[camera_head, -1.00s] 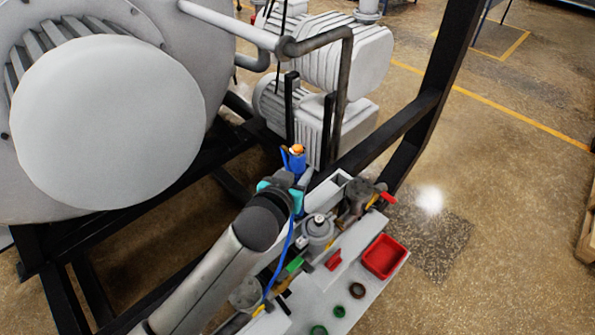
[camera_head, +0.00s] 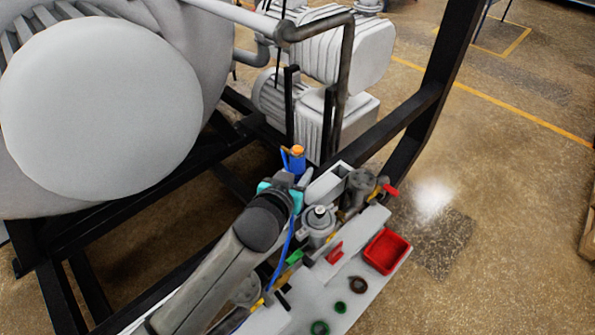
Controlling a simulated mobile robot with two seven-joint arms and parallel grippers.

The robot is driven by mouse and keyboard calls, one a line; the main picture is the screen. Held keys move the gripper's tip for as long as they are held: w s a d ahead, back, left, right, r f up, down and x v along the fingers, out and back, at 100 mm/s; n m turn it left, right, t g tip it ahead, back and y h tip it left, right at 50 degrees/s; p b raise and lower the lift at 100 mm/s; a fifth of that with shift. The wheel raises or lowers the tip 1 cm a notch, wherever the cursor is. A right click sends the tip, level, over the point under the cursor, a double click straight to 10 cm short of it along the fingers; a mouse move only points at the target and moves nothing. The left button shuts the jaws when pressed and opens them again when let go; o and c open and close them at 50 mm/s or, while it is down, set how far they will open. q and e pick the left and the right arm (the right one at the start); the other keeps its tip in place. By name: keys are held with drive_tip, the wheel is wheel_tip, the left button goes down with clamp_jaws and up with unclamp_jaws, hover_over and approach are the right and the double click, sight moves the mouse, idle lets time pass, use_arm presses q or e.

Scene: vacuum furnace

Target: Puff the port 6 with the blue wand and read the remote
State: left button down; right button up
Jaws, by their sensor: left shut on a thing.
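The blue wand (camera_head: 297,161) has an orange end and stands roughly upright near the middle of the head view. My left gripper (camera_head: 285,181), with teal parts, is shut on the blue wand. A blue hose (camera_head: 287,246) runs down from there beside my arm to the white bench. My own arm and gripper hide part of the wand and the pipework beneath. I cannot make out a port marked 6 or a remote with a reading. My right gripper is not in view.
The white bench (camera_head: 335,295) bears a red tray (camera_head: 386,251), dark and green rings (camera_head: 320,328), a grey valve body (camera_head: 319,224) and a red-handled valve (camera_head: 389,189). The big furnace door (camera_head: 100,108), black frame (camera_head: 395,128) and pump (camera_head: 345,55) stand around it. Floor at right is clear.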

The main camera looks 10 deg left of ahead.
use_arm(q)
drive_tip(key=shift+f, duration=0.15)
idle(0.5)
drive_tip(key=shift+c, duration=1.9)
unclamp_jaws()
drive_tip(key=shift+f, duration=0.1)
drive_tip(key=shift+s, duration=0.1)
drive_tip(key=v, duration=1.5)
drive_tip(key=shift+a, duration=0.1)
